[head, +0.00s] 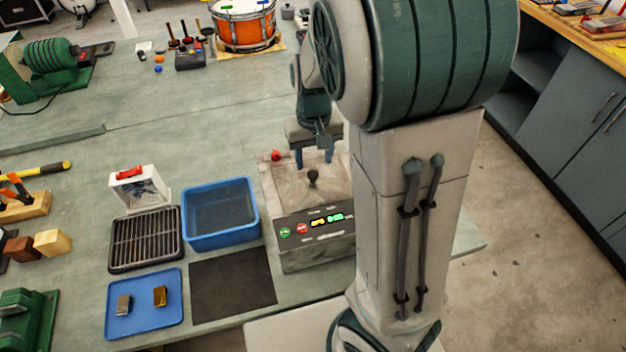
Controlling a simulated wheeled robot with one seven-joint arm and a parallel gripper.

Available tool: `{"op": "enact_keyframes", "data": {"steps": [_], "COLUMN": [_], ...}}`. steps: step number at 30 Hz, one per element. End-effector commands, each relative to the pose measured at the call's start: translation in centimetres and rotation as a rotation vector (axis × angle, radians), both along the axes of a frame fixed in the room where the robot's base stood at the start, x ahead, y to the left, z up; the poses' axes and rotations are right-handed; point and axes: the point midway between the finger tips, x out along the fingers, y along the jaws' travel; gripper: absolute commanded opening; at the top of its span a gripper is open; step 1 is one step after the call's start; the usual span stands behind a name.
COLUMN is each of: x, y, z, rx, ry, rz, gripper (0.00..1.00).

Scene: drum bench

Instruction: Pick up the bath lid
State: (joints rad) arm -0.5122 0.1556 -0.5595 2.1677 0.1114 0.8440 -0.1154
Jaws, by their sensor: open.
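The bath lid (286,190) is a pale, stained plate with a dark round knob (313,176) on top. It lies on top of the bath (317,240), a grey box with a lit display and green and red buttons on its front. My gripper (314,161) points down above the lid. Its two blue fingers are apart and empty, slightly behind and above the knob. The right side of the lid and bath is hidden behind my arm.
Left of the bath stand a blue tub (220,238), a black rack (145,262) and a dark mat (233,284). A blue tray (118,322) holds two small metal blocks. An orange drum (243,44) stands at the back. The middle of the bench is clear.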

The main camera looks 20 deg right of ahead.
Motion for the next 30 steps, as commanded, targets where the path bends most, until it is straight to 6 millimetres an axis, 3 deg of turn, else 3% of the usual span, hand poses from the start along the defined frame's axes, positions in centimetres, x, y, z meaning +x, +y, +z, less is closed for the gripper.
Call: {"op": "enact_keyframes", "data": {"steps": [9,18,24,30], "x": [-0.2,-0.2,-0.2,-0.2], "y": [0.2,0.2,0.2,0.2], "z": [-4.1,-4.5,-4.5,-4.5], "rx": [-0.001,0.000,0.000,0.000], "ry": [0.004,0.001,0.001,0.001], "rz": [0.000,0.000,0.000,0.000], "gripper": [0.50,0.50,0.00,0.00]}}
